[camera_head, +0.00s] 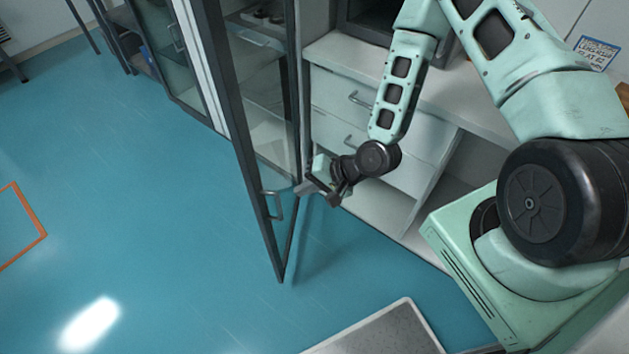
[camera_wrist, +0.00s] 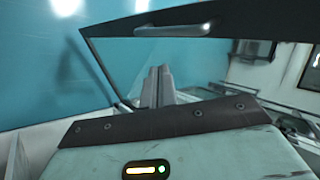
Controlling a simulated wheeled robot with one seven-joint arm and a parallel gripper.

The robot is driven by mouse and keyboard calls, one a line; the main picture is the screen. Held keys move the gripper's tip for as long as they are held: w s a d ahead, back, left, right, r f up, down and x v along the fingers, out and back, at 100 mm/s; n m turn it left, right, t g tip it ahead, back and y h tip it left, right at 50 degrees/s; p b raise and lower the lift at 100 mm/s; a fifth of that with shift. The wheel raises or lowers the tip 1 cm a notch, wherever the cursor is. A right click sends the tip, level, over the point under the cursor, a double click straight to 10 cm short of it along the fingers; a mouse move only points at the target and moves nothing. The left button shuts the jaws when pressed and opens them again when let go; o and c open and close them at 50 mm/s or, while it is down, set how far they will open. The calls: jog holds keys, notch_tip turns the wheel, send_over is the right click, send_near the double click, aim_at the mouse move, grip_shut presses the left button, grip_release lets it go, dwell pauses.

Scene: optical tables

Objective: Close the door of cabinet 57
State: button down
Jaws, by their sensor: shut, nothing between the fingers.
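A tall cabinet door (camera_head: 232,100) with a dark frame and glass pane stands swung open into the room. Its metal handle (camera_head: 273,205) is on the outer face, low near the free edge. My gripper (camera_head: 305,189) is shut and empty, at the inner side of the door near its free edge, about level with the handle. In the wrist view the shut fingers (camera_wrist: 155,86) point at the glass, below the door's dark frame and handle (camera_wrist: 174,30). I cannot tell whether the fingertips touch the door. No cabinet number is readable.
A white drawer unit (camera_head: 385,128) with a counter stands right of the open door, behind my arm. Another glass-door cabinet (camera_head: 180,55) is at the left. The blue floor (camera_head: 130,180) left of the door is clear. A grey-topped surface (camera_head: 380,332) is at the bottom.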

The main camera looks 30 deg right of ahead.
jog(key=w+a+f+p, duration=0.1)
jog(key=w+a+f, duration=0.1)
jog(key=w+a, duration=0.2)
jog(key=shift+a+f, duration=0.3)
jog(key=shift+a, duration=0.55)
jog(key=shift+a, duration=0.15)
